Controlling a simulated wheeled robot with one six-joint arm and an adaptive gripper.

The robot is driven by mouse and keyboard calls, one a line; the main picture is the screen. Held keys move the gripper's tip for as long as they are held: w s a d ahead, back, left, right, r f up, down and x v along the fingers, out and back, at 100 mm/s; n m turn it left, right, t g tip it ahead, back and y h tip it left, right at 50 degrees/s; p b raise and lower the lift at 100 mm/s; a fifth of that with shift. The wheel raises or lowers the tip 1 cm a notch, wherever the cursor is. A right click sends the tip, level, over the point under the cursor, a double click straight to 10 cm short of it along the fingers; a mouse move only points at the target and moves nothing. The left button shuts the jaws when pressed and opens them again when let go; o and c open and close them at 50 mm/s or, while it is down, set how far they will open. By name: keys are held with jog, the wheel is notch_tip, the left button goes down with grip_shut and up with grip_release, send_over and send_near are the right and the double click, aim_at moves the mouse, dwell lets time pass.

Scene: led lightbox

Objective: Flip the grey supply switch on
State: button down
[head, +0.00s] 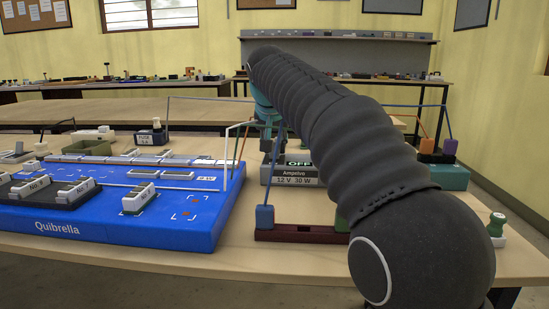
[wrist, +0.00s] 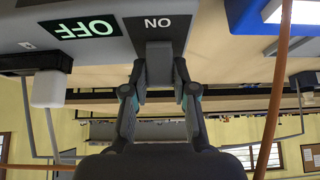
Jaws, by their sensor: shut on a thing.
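The supply (head: 291,181), a grey box labelled "Ampelvo 12 V 30 W", stands right of the blue board; my arm partly hides it. In the wrist view the supply (wrist: 112,48) appears upside down, with pale green OFF letters and white ON letters on dark plates. The grey switch (wrist: 159,51) sticks out at the ON plate, beside the OFF plate. My gripper (wrist: 159,72) has its two fingertips closed on the switch's sides. In the head view my gripper (head: 269,128) is partly hidden behind my arm. I cannot tell which way the switch is tilted.
The blue Quibrella board (head: 140,229) fills the left of the table. A dark red base (head: 296,236) with a blue block (head: 265,216) stands in front of the supply. Thin wires rise around my gripper.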

jog(key=f+t+b, duration=0.1)
jog(key=b, duration=0.2)
jog(key=shift+s+t, duration=0.3)
jog(key=shift+s, duration=0.05)
jog(key=b, duration=0.1)
jog(key=t+b, duration=0.1)
jog(key=b, duration=0.1)
jog(key=shift+s+r+t, duration=0.1)
jog(key=shift+s+t, duration=0.15)
jog(key=shift+t, duration=0.05)
jog(key=shift+s+r+t+b, duration=0.2)
jog(key=shift+t+b, duration=0.2)
jog(key=shift+t, duration=0.35)
jog(key=shift+s+r+t+b, duration=0.15)
jog(key=shift+t+b, duration=0.2)
jog(key=shift+t, duration=0.4)
jog(key=shift+f, duration=0.1)
jog(key=c, duration=0.9)
grip_release()
jog(key=shift+s, duration=0.15)
jog(key=v, duration=1.1)
jog(key=shift+s+a, duration=0.15)
jog(key=shift+s, duration=0.3)
